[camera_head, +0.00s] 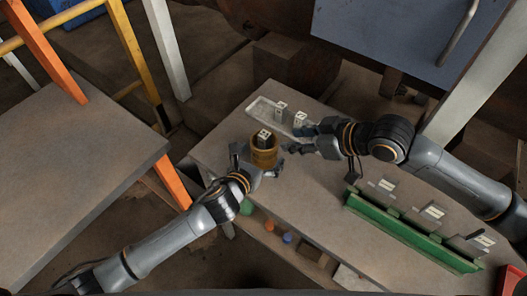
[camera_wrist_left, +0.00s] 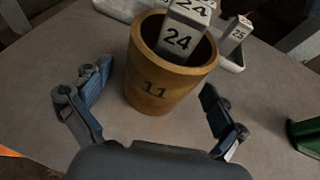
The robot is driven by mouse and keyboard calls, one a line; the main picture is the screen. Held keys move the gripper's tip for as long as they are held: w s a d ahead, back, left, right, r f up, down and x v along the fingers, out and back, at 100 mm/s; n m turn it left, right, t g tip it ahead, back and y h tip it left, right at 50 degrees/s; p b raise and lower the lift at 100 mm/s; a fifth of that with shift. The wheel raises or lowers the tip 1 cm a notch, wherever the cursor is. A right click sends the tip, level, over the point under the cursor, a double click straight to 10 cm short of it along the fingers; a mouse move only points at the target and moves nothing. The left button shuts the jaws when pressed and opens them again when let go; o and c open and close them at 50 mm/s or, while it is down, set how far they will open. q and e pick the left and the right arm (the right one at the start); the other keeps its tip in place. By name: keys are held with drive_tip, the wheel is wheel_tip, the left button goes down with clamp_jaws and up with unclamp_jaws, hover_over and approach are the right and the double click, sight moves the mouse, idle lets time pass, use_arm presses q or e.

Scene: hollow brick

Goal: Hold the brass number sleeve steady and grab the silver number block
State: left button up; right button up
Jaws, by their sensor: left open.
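The brass number sleeve (camera_head: 264,158) stands upright on the table like an open cup. My right gripper (camera_head: 298,141) appears open and empty, just right of the sleeve.
A white tray (camera_head: 262,104) behind the sleeve holds silver blocks, including one (camera_wrist_left: 237,33) marked 25. A green rack (camera_head: 410,232) with several number pieces lies front right. Small coloured items sit on a shelf below the tabletop (camera_head: 318,195). A ladder stands at left.

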use_arm(q)
drive_tip(key=shift+x, duration=0.8)
drive_tip(key=shift+c, duration=0.4)
